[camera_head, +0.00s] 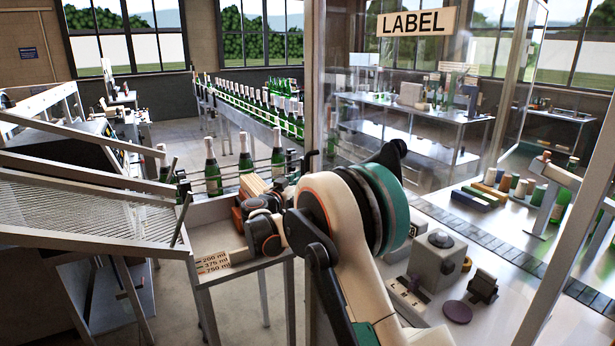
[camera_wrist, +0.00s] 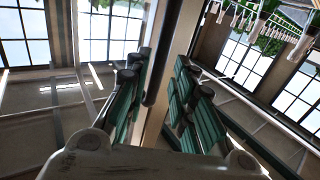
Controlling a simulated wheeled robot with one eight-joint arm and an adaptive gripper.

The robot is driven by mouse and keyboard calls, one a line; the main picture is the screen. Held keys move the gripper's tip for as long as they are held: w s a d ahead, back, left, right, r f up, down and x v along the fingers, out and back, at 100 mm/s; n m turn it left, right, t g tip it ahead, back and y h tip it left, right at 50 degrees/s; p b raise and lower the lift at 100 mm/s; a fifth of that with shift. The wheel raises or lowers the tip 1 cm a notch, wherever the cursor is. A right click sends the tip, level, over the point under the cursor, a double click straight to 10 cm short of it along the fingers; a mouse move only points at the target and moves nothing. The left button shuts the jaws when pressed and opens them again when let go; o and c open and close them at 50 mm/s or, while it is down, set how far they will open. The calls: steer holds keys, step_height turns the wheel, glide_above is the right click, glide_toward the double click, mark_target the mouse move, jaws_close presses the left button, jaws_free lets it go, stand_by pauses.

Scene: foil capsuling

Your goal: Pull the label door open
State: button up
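The label door is a clear glass panel (camera_head: 352,95) under the LABEL sign (camera_head: 418,22). It stands in front of the label station. In the wrist view a dark round bar (camera_wrist: 178,45), apparently the door's handle, runs between the green-padded fingers of my gripper (camera_wrist: 158,82). The fingers stand apart on both sides of the bar. The bar is nearer the left finger, and a gap shows on the right, with a pale post behind.
Behind the glass is a station table with a grey machine (camera_head: 437,258) and a purple disc (camera_head: 457,311). A bottle conveyor (camera_head: 238,116) runs at the back left. A small side table (camera_head: 212,212) and a slatted ramp (camera_head: 85,208) stand at the left.

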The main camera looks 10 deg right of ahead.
steer(key=x, duration=0.5)
steer(key=shift+w+d, duration=0.25)
steer(key=shift+c, duration=0.3)
jaws_close()
